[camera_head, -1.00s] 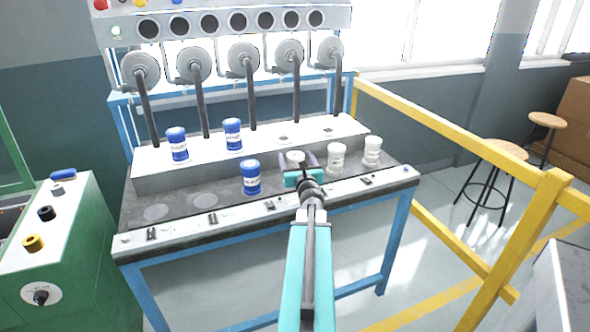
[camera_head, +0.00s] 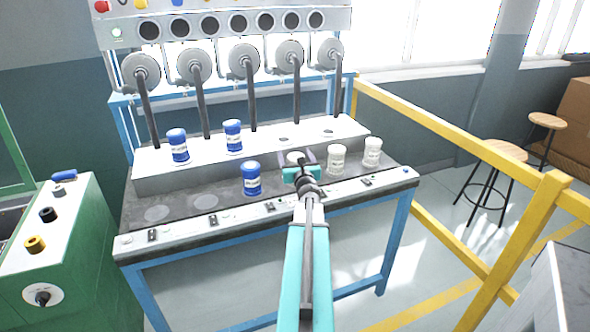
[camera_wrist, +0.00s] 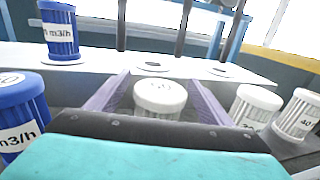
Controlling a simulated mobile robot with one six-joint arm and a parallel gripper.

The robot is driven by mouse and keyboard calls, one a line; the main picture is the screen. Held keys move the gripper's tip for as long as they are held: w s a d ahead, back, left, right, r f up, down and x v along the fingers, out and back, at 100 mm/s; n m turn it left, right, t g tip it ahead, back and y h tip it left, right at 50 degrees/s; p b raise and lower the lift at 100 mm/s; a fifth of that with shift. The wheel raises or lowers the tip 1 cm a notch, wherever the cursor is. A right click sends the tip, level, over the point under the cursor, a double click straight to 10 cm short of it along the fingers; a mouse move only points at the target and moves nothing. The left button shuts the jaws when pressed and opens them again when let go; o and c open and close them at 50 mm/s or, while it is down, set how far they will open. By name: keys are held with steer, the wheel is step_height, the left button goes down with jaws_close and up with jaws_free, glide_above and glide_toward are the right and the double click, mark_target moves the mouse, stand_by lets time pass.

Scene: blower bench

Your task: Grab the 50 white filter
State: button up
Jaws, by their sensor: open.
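A white filter (camera_wrist: 160,97) stands upright between the two purple fingers of my gripper (camera_wrist: 157,80) in the wrist view. The mark on its lid is too blurred to read. My gripper is open, with a finger on each side of this filter and no clear grip on it. In the head view, my gripper (camera_head: 302,162) hides most of the same filter (camera_head: 295,156). Two more white filters (camera_head: 337,161) (camera_head: 372,152) stand to the right. In the wrist view, the far right one (camera_wrist: 298,114) seems to read 40; the nearer one's (camera_wrist: 253,107) label is unclear.
A blue filter (camera_head: 251,178) stands left of my gripper on the grey bench. Two blue filters (camera_head: 178,146) (camera_head: 233,136) stand on the raised white ledge behind, under dark tubes. A yellow rail (camera_head: 440,125) runs along the right. The bench's front left is clear.

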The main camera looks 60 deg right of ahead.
steer(key=shift+x, duration=1.15)
steer(key=c, duration=1.3)
steer(key=shift+o, duration=0.2)
steer(key=shift+r, duration=0.15)
